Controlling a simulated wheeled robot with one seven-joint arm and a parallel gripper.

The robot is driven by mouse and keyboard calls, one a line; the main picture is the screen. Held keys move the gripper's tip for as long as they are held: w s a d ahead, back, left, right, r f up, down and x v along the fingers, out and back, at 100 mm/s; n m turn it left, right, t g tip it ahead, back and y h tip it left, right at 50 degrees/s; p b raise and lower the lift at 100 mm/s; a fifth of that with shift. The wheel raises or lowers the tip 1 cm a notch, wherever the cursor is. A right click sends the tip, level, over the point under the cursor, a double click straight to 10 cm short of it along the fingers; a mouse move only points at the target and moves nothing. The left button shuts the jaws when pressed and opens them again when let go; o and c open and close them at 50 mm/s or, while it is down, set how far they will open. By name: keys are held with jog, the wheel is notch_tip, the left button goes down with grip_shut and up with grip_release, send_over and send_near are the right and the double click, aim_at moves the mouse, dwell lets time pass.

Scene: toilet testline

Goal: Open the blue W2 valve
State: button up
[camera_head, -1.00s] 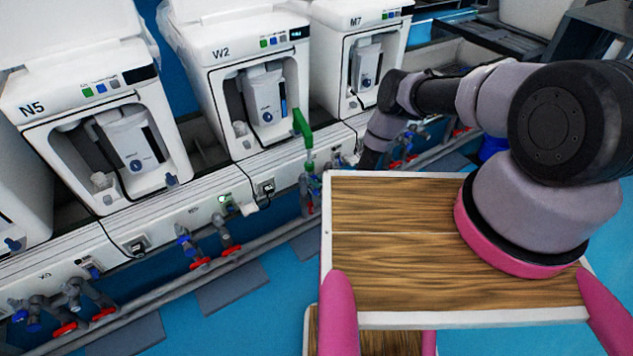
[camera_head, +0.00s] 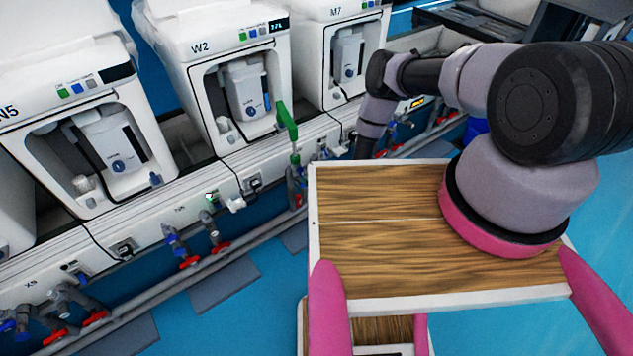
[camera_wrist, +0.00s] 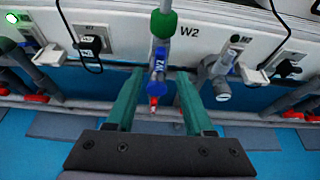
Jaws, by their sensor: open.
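The blue W2 valve (camera_wrist: 158,64) is in the wrist view, a blue handle marked W2 on a grey pipe below a green fitting (camera_wrist: 163,22). A red part (camera_wrist: 153,103) shows below it. My gripper (camera_wrist: 161,76) is open, its two green fingers pointing towards the wall. The blue handle appears between the fingertips, with gaps on both sides; I cannot tell how deep it lies. In the head view the green fitting (camera_head: 287,118) stands in front of the white W2 machine (camera_head: 229,75). My gripper is hidden there behind my wooden-topped body, and I cannot make out the blue handle.
Black plugs (camera_wrist: 91,44) sit on the white panel. Red-handled valves (camera_wrist: 36,98) line the low pipe. In the head view the N5 machine (camera_head: 86,115) and M7 machine (camera_head: 345,45) flank W2.

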jog(key=v, duration=0.5)
jog(key=shift+s, duration=0.1)
jog(key=shift+r, duration=0.1)
